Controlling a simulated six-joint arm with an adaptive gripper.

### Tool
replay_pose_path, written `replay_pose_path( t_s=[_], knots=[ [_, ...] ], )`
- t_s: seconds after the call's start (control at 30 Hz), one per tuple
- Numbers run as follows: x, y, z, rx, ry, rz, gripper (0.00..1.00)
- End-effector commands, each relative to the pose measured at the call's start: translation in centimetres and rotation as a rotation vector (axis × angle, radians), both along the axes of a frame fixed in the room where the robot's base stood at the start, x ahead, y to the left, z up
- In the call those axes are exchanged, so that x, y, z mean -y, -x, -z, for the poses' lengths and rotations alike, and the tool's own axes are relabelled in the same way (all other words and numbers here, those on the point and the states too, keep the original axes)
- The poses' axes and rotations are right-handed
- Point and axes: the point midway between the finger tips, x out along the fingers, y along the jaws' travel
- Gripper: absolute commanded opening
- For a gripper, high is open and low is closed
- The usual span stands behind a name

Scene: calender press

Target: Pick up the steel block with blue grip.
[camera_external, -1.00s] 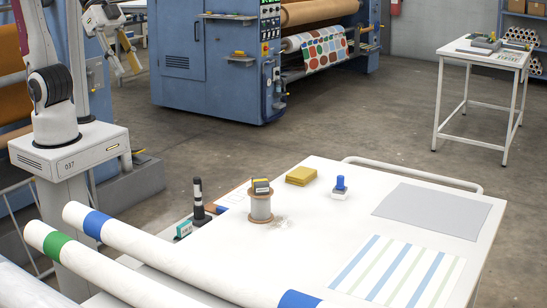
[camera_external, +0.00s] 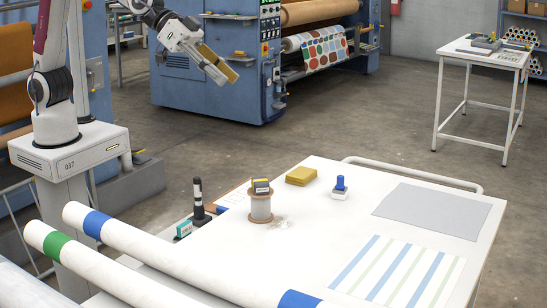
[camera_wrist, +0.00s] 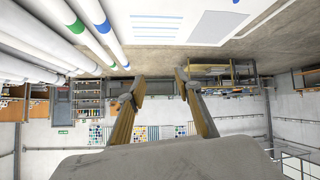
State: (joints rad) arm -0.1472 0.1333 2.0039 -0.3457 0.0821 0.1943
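The steel block with blue grip (camera_external: 340,190) stands upright on the white table, right of a yellow stack of pads. Its blue knob points up. In the wrist view only a small blue speck at the top edge may be it; I cannot be sure. My gripper (camera_external: 228,77) is in the air, well above and to the left of the block, in front of the blue press. In the wrist view my gripper (camera_wrist: 160,84) has its two brown fingers apart with nothing between them.
On the white table (camera_external: 300,235) are the yellow pads (camera_external: 300,176), a twine spool (camera_external: 260,205) with a small box on top, a grey sheet (camera_external: 432,210) and a striped print (camera_external: 400,272). A black post (camera_external: 198,200) stands at its left edge. White rolls (camera_external: 150,250) lie in front.

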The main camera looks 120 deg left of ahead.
Motion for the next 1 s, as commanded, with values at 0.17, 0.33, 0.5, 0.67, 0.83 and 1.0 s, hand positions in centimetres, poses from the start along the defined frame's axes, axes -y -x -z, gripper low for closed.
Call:
replay_pose_path(
  t_s=[0.17, 0.33, 0.5, 0.67, 0.83, 1.0],
  knots=[
    [-2.6, -3.6, 1.8, 0.038, -0.009, -0.055, 0.34],
    [-5.1, -6.5, 3.6, 0.074, -0.024, -0.109, 0.34],
    [-7.9, -9.0, 5.7, 0.108, -0.044, -0.165, 0.34],
    [-10.6, -11.0, 7.9, 0.138, -0.067, -0.223, 0.34],
    [-13.6, -12.6, 10.5, 0.165, -0.095, -0.286, 0.34],
    [-16.6, -13.7, 13.4, 0.189, -0.129, -0.349, 0.34]
  ],
)
